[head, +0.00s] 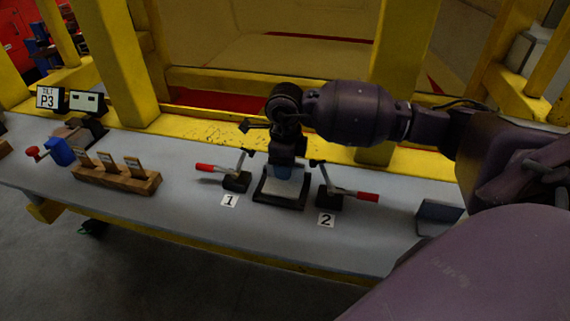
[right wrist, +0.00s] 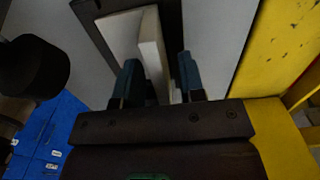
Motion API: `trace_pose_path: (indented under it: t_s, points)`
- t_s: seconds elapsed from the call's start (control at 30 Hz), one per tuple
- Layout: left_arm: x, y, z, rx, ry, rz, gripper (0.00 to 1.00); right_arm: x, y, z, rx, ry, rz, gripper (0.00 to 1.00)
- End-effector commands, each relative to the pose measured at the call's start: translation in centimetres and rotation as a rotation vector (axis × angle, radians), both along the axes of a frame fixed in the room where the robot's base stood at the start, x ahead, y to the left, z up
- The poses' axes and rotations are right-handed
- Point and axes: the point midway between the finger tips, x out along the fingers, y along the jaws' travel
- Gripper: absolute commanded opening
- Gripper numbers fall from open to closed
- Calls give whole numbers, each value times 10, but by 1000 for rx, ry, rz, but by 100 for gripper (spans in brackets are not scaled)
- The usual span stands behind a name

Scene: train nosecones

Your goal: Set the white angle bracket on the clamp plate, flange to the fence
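The white angle bracket (right wrist: 152,50) lies with its flat leg on the dark clamp plate (head: 276,204); its pale leg (head: 284,187) shows in the head view. In the right wrist view its upright flange stands between the fingers of my right gripper (right wrist: 160,82). The blue fingers are apart, with a gap visible at least on the right side of the flange. In the head view my right gripper (head: 283,172) points down over the back of the plate and hides the fence. I cannot tell whether the flange touches the fence. My left gripper is not in view.
Toggle clamps with red handles, labelled 1 (head: 236,181) and 2 (head: 330,198), flank the plate. A wooden rack (head: 116,180) and a blue vise-like block (head: 60,151) stand to the left. A grey angled piece (head: 438,213) is at right. Yellow posts rise behind the bench.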

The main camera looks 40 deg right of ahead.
Motion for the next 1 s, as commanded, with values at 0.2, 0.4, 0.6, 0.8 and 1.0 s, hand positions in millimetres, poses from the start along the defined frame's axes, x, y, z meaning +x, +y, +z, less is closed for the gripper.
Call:
trace_pose_path:
  t_s: [0.2,0.4,0.6,0.8,1.0]
  points:
    - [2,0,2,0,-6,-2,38,0,0,0,0,0,0,38]
    - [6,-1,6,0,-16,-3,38,1,0,9,0,-3,0,38]
    - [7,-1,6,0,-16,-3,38,1,0,42,-1,-5,1,38]
    - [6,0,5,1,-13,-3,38,0,0,81,-1,-3,1,38]
    - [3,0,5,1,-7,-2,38,0,0,110,0,-3,0,38]
